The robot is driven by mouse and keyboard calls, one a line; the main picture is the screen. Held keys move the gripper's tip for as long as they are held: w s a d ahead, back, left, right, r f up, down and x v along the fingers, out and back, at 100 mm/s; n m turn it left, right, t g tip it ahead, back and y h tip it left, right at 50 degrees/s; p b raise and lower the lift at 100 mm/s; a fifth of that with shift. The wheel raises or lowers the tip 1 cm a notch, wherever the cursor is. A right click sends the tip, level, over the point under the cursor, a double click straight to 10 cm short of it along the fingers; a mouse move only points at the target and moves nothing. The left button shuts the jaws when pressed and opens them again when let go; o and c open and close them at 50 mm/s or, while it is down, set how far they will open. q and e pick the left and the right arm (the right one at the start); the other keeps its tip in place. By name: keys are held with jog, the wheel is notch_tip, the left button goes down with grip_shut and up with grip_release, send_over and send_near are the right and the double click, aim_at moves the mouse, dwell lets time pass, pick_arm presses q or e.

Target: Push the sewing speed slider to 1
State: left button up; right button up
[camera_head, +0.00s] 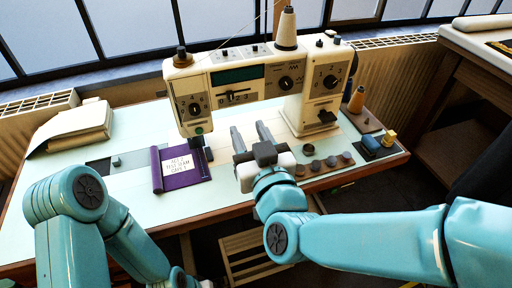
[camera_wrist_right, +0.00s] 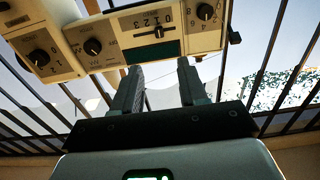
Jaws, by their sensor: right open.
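The cream sewing machine (camera_head: 225,60) stands at the back of the table. Its speed slider (camera_head: 232,96) is a dark knob on a horizontal track, below the green display and right of the left dial; the knob sits somewhat left of the track's middle. My right gripper (camera_head: 251,135) is open and empty in front of the machine, below and apart from the slider. Its fingers (camera_wrist_right: 158,85) are spread.
Folded cloth (camera_head: 72,127) lies at far left.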

jog(key=v, duration=0.4)
dwell(0.5)
